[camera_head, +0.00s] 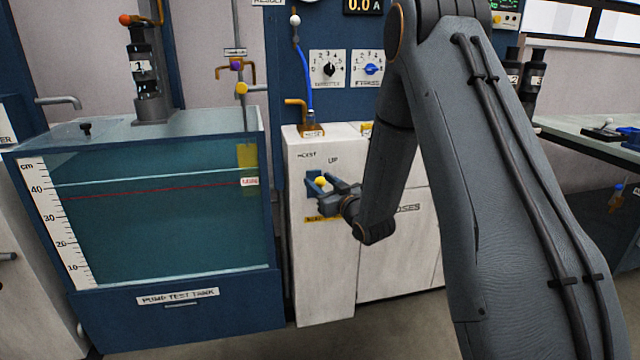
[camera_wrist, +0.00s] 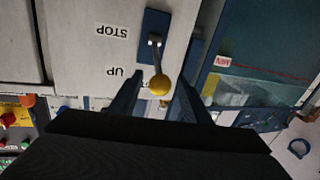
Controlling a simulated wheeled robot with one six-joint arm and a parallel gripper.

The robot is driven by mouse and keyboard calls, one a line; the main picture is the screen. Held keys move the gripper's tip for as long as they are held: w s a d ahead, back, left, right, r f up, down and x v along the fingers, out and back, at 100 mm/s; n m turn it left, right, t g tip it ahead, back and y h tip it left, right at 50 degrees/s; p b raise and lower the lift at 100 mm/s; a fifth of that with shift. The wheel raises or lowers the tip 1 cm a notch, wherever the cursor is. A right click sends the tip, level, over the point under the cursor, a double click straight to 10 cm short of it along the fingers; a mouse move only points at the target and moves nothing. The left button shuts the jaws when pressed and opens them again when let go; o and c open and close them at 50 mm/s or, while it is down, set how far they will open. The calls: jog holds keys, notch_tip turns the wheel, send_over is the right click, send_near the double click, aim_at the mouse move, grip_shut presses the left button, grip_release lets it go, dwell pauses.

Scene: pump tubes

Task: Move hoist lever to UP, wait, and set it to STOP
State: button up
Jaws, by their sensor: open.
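The hoist lever has a yellow knob (camera_wrist: 159,86) on a metal stem and a blue base plate (camera_wrist: 153,24). The wrist view is upside down. It shows a STOP label (camera_wrist: 112,31) and an UP label (camera_wrist: 116,72) beside the lever; the knob is nearer UP in the picture, but I cannot tell the lever's exact setting. My gripper (camera_wrist: 160,80) is open, with a finger on each side of the knob and gaps visible. In the head view, the yellow knob (camera_head: 320,181) shows at my gripper (camera_head: 325,190) in front of the white cabinet.
The pump test tank (camera_head: 165,235) stands left of the white cabinet (camera_head: 325,280), with a narrow gap between. A table (camera_head: 575,135) stands at the right. My arm hides much of the right side.

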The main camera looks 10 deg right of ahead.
jog(key=shift+w, duration=0.25)
grip_shut()
jog(key=shift+a, duration=0.1)
jog(key=shift+f, duration=0.1)
